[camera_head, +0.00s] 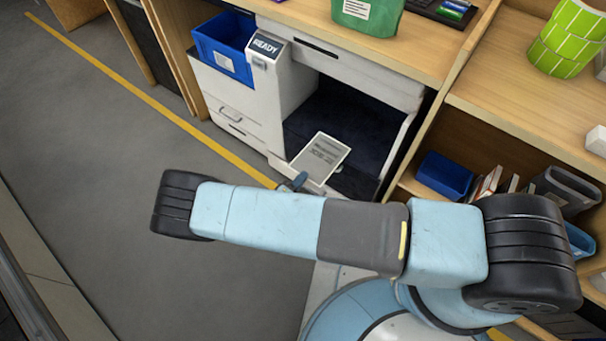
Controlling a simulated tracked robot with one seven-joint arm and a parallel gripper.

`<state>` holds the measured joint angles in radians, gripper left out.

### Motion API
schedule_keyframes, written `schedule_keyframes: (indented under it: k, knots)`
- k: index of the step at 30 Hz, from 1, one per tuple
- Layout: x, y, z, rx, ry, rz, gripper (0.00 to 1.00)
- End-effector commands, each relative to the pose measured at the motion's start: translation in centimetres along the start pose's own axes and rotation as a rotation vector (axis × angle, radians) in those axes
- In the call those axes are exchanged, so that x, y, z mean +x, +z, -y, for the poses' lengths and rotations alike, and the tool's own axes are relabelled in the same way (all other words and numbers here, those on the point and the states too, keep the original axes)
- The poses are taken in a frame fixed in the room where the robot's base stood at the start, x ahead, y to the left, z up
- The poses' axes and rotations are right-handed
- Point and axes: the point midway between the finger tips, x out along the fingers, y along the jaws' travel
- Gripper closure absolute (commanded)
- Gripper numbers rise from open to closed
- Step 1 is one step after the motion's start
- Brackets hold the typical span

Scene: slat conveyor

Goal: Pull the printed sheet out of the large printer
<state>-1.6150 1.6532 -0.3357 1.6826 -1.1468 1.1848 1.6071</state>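The large printer (241,108) is white and stands under the wooden counter, with a lit display reading "READY". Its dark open bay faces me. The printed sheet (320,154) is white with a grey printed block and lies at the bay's front edge, partly sticking out. My gripper (299,180) is mostly hidden behind my pale blue arm. Only a small dark blue part of it shows, close to the sheet's near left edge. I cannot tell whether it touches the sheet or whether its fingers are open.
A blue bin (224,47) sits at the printer's left. A green container (367,14) stands on the counter (420,52). Shelves on the right hold a dark blue box (445,175) and a grey bin (566,190). The floor (110,150) at left is clear, with a yellow line.

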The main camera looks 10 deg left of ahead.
Motion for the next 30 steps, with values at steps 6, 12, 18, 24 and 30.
schedule_keyframes:
  k: [6,12,18,24,30]
  knots:
    - [-1.5,0.0,0.0,-0.001,-0.001,-0.001,1.0]
    - [-2.8,0.0,0.0,-0.001,-0.001,-0.001,1.0]
    - [-3.8,0.0,0.0,-0.001,-0.001,-0.001,1.0]
    - [-4.0,0.0,0.0,-0.001,0.0,0.0,1.0]
    - [-4.0,0.0,0.0,-0.001,0.0,0.0,1.0]
